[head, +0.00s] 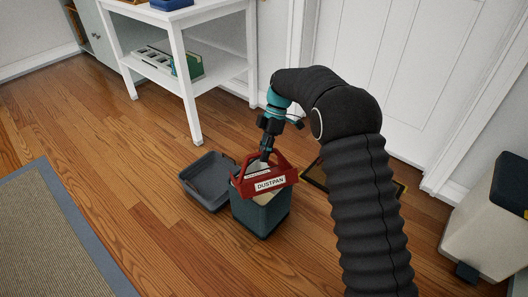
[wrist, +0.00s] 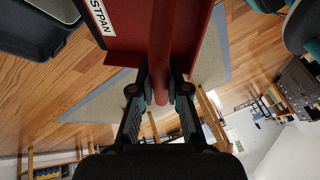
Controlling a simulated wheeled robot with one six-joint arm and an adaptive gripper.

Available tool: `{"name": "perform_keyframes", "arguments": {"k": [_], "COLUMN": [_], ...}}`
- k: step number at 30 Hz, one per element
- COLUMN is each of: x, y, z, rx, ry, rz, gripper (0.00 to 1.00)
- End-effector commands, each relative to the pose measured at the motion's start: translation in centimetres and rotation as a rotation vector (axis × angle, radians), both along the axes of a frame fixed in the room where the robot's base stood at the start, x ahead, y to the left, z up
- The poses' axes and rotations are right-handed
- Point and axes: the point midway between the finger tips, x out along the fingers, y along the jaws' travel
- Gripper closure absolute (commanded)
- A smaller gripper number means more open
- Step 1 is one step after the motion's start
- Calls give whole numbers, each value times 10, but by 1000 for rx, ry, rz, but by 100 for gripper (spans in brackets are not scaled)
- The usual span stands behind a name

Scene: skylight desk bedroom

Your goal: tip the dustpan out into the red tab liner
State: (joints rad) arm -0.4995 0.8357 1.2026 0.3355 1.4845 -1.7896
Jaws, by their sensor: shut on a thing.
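The red dustpan (head: 272,178), with a white label reading DUSTPAN, is over the open top of a dark teal bin (head: 262,217) in the head view. My gripper (head: 266,155) is above the bin, shut on the dustpan's handle. In the wrist view the red handle (wrist: 160,85) runs between my fingers (wrist: 158,92), with the dustpan body (wrist: 130,25) beyond. A pale liner edge (head: 268,198) shows at the bin's mouth below the dustpan. I cannot make out a red tab on it. The dustpan's contents and most of the bin's inside are hidden.
An open grey bin (head: 207,184) stands close to the left of the teal bin. A dark, yellow-edged tray (head: 314,177) lies partly behind my arm. A white table (head: 186,62) is behind, a cream bin (head: 484,225) at right, a rug (head: 62,240) at left.

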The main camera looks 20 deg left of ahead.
Motion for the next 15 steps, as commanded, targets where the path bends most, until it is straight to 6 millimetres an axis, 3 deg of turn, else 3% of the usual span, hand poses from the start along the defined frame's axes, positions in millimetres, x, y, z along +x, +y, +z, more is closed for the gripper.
{"name": "perform_keyframes", "arguments": {"k": [15], "x": [-25], "y": [-21], "z": [-15], "rx": [141], "ry": [-173], "rz": [-5], "gripper": [100]}}
